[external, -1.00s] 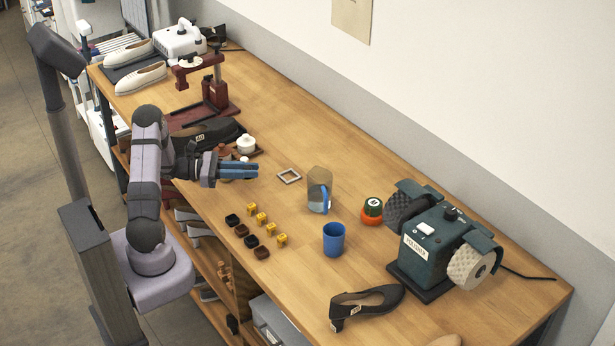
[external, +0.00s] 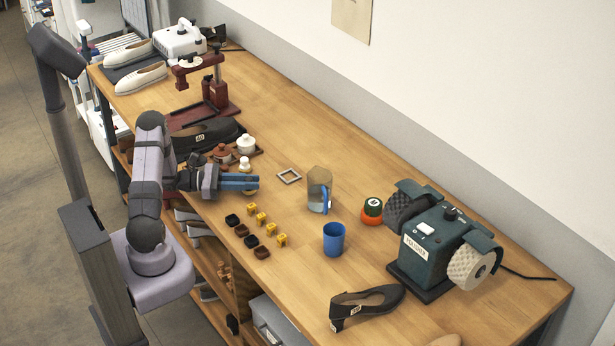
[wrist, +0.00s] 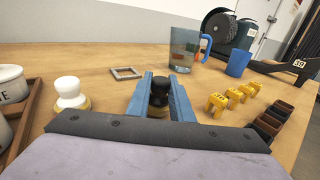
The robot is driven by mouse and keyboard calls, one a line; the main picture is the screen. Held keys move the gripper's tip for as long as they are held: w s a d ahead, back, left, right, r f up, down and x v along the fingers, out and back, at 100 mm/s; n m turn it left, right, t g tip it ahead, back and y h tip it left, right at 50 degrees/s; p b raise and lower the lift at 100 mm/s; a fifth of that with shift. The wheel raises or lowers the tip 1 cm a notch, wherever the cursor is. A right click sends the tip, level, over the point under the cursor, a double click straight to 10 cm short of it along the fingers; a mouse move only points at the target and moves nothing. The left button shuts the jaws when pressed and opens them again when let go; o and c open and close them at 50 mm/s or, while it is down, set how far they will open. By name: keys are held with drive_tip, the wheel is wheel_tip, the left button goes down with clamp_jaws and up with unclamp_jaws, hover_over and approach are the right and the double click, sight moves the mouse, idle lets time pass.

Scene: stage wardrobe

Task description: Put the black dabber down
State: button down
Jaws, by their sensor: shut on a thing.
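My gripper (external: 257,183) is low over the front-left part of the bench, its blue fingers pointing right. In the wrist view the gripper (wrist: 160,92) is shut on the black dabber (wrist: 160,90), a round black knob on a yellowish base, upright between the fingers. Whether its base touches the bench I cannot tell.
A tray with lidded pots (external: 246,145) lies behind my gripper. A square frame (external: 289,176), a clear jug (external: 319,190) and a blue cup (external: 334,239) stand to the right. Several yellow pieces (external: 261,218) and dark cups (external: 241,230) lie in front. Bare wood lies between.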

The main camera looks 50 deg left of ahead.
drive_tip(key=shift+f, duration=0.3)
drive_tip(key=c, duration=1.6)
unclamp_jaws()
drive_tip(key=shift+o, duration=0.2)
drive_tip(key=shift+r, duration=0.1)
drive_tip(key=shift+r+p, duration=0.3)
drive_tip(key=shift+r, duration=0.2)
drive_tip(key=b+v, duration=0.3)
drive_tip(key=v, duration=0.9)
